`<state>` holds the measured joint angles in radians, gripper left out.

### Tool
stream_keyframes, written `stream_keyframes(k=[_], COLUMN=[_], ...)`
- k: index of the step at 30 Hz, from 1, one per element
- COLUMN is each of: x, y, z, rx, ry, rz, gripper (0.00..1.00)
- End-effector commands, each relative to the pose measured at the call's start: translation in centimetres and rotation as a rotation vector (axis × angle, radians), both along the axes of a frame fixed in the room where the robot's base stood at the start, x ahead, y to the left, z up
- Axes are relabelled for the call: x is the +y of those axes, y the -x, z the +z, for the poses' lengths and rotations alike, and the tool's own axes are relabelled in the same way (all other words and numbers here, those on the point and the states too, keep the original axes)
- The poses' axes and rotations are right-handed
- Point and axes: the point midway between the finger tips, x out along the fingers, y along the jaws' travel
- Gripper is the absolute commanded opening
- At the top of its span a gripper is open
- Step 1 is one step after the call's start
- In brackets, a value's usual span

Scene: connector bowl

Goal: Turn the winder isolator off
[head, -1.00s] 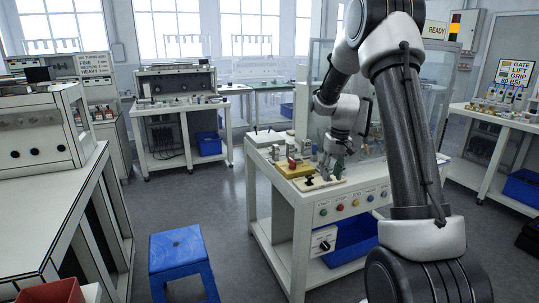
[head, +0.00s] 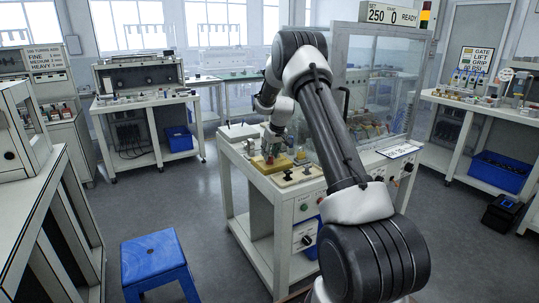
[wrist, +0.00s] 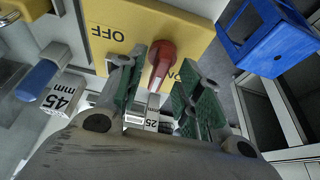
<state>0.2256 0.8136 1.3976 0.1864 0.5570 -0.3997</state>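The winder isolator is a yellow plate (wrist: 110,25) with a red handle (wrist: 163,55) in the wrist view. OFF is printed to the left of the handle, and ON is partly covered beside it on the right. My gripper (wrist: 158,72) is open, with one green-padded finger on each side of the handle. A gap shows between the handle and the right finger; contact on the left is unclear. In the head view the yellow plate (head: 268,166) sits on the bench's near left corner, with my gripper (head: 272,145) over it; the handle is hard to make out there.
A 45 mm block (wrist: 62,92) with a blue cylinder and a 25 mm block (wrist: 152,122) are close to the fingers. A clear-walled cabinet (head: 375,85) stands right behind the arm. A blue stool (head: 155,258) is on the floor, front left, with open floor around it.

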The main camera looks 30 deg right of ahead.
Motion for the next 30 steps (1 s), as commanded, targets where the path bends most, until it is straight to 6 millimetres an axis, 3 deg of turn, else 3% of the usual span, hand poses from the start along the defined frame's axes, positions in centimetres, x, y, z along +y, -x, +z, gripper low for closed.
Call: stream_keyframes(k=[11,17,30], x=[0.04,0.05,0.14], y=[-0.35,-0.33,-0.29], z=[-0.79,-0.79,-0.83], rx=[0.0,0.0,0.001], ry=[0.0,0.0,0.0], rz=[0.0,0.0,-0.052], gripper=[0.36,0.0,0.0])
